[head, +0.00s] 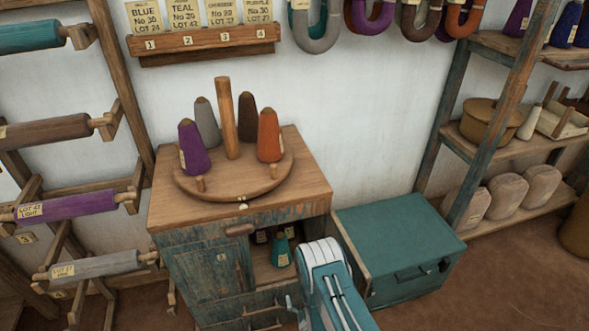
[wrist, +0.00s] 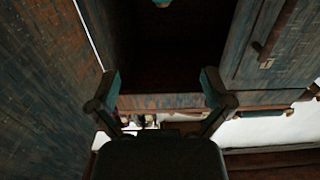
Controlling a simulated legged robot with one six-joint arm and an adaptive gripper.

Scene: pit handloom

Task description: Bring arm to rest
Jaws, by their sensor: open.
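My gripper (wrist: 160,82) shows in the wrist view with its two fingers spread wide apart and nothing between them. It faces the dark open compartment of the wooden cabinet (wrist: 133,102). In the head view my arm rises at the bottom centre, in front of the cabinet (head: 195,268); my fingertips cannot be made out there. A teal cone (head: 281,251) stands inside the open compartment, and a bit of teal (wrist: 162,2) shows at the top edge of the wrist view.
A round peg board (head: 215,193) with purple, grey, brown and orange cones sits on the cabinet top. A teal chest (head: 400,235) stands close right of my arm. A spool rack (head: 135,120) is at the left, a shelf (head: 520,148) at the right. Wooden panels flank my gripper in the wrist view.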

